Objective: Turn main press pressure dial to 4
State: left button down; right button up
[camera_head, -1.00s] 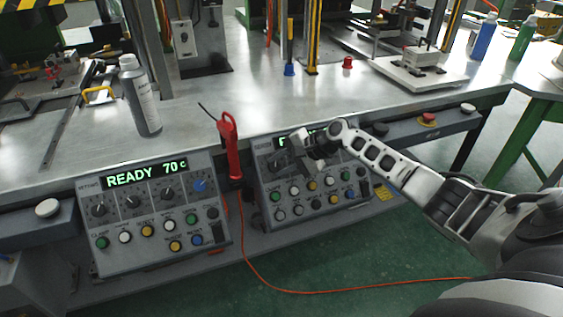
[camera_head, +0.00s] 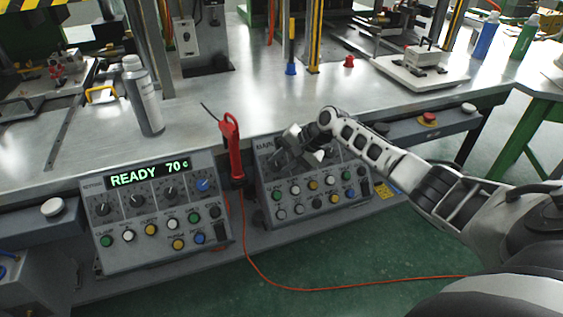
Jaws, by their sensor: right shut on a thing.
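The right control panel (camera_head: 262,190) is on the front of the bench, with dials above rows of coloured buttons. My right gripper (camera_head: 282,160) is at its upper left and is shut on a dial there. My gripper and wrist cover that dial and most of this panel's display, so the dial's setting cannot be read. The left control panel (camera_head: 128,262) shows READY 70 on its green display (camera_head: 149,175). It has several dark dials and one blue dial (camera_head: 202,185). My left gripper is not in view.
A red handheld tool (camera_head: 233,150) hangs between the panels, close to my right gripper, with an orange cable (camera_head: 300,290) running to the floor. A grey bottle (camera_head: 143,95) stands on the metal bench (camera_head: 200,115). A red button (camera_head: 429,118) is to the right.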

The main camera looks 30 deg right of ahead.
jog(key=o, duration=1)
jog(key=shift+a+f, duration=0.1)
jog(key=shift+a, duration=0.05)
jog(key=shift+c, duration=0.2)
jog(key=shift+s+r, duration=0.1)
jog(key=shift+r, duration=0.15)
jog(key=v, duration=1.5)
jog(key=shift+d+r+p, duration=0.15)
jog(key=shift+d+p, duration=0.1)
jog(key=shift+p, duration=0.1)
jog(key=shift+s, duration=0.15)
